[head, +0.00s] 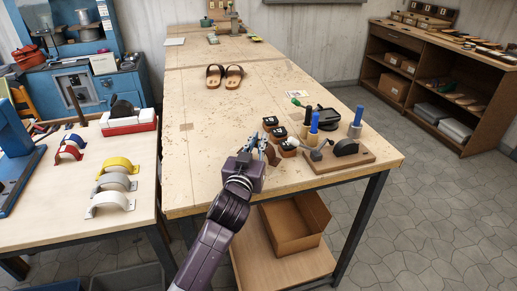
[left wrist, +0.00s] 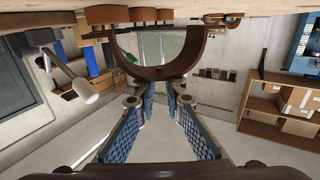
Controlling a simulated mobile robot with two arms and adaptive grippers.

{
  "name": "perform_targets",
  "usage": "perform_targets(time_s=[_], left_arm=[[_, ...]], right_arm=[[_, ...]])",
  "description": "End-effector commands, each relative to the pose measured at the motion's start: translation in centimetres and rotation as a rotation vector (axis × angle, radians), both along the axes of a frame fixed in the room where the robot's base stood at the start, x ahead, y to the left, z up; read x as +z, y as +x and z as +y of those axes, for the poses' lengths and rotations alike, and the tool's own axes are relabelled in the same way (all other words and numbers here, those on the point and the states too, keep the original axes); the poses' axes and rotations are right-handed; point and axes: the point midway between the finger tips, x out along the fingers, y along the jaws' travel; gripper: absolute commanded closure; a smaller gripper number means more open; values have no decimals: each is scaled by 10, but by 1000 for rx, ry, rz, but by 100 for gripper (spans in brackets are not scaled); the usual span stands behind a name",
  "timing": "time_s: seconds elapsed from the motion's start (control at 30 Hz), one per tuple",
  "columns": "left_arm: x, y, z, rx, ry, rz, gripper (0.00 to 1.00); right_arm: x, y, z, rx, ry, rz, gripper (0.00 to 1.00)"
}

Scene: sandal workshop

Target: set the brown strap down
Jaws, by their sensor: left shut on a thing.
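My left gripper (head: 262,142) is low over the front part of the long wooden workbench (head: 215,140). It is shut on the brown strap (left wrist: 162,73), a curved band. In the left wrist view the fingertips (left wrist: 162,88) meet at the middle of its curve. In the head view the brown strap (head: 272,154) shows at the fingertips, partly hidden by the gripper. I cannot tell whether its ends touch the bench top. My right gripper is not in view.
Several small brown pieces with dark tops (head: 278,133) stand in a row close beside the gripper. A wooden board with a lever tool (head: 345,148) and blue-handled tools are to the right. Sandals (head: 224,77) lie farther back. The bench's left front is clear.

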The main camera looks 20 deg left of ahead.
Motion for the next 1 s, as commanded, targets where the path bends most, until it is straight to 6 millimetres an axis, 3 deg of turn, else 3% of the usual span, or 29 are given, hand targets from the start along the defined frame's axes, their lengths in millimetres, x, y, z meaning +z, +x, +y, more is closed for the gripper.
perform_targets(time_s=[0.03, 0.17, 0.57, 0.6, 0.73, 1.0], left_arm=[[-12, 0, 0, 1, -1, 6, 100], [-27, 0, 0, 1, 0, 4, 100], [-32, 0, 0, 0, -1, 1, 100], [-33, 0, 0, 0, -1, 1, 89], [-32, 0, 0, 0, -1, 1, 75], [-31, 0, 0, 0, 0, 1, 73]], right_arm=[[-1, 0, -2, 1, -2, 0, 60], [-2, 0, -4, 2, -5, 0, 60], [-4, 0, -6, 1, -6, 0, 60], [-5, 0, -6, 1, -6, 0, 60], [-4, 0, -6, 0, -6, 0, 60], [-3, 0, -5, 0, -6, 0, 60]])
